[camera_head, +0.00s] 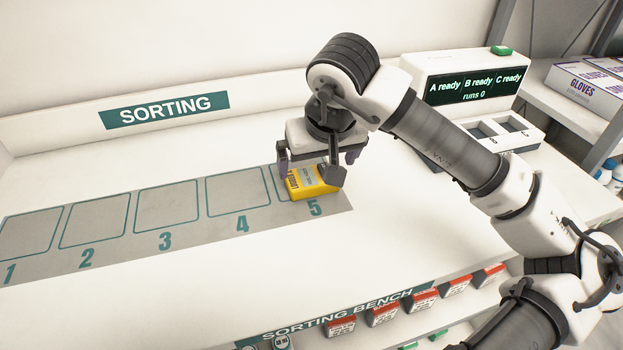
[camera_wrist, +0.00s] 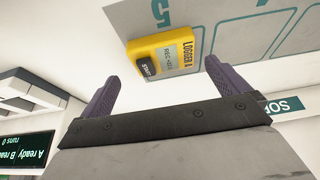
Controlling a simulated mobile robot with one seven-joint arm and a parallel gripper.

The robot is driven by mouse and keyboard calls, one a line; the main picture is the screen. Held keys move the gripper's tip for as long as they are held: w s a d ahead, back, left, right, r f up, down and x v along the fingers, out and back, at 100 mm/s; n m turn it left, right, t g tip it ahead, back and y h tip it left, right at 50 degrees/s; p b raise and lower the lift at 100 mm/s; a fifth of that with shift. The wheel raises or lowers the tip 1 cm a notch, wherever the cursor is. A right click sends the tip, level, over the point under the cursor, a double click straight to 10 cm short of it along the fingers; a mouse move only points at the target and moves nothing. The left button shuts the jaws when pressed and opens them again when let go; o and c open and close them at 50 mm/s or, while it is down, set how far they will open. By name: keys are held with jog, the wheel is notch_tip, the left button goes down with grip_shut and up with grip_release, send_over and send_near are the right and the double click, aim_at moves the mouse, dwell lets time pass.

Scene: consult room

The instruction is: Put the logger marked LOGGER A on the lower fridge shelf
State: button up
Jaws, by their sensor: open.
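The yellow logger (camera_head: 308,183) lies on square 5 of the grey numbered strip on the sorting bench. In the wrist view its label reads LOGGER A (camera_wrist: 167,56), with a black START button at one end. My gripper (camera_head: 312,170) is open above the logger, its fingers apart and partly in front of it in the head view. In the wrist view the purple fingers (camera_wrist: 182,85) are spread with nothing between them, and the logger lies beyond their tips. The fridge and its lower shelf are not in view.
Squares 1 to 4 of the strip (camera_head: 122,222) are empty. A station with a green display (camera_head: 474,87) reading A, B, C ready stands at the back right. A glove box (camera_head: 588,82) sits on a side shelf. Several red-and-white items (camera_head: 383,313) line the bench front below.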

aim_at(312, 178)
jog(key=shift+p+x, duration=0.5)
jog(key=shift+x, duration=2.15)
jog(key=shift+s+a, duration=0.2)
jog(key=c, duration=1)
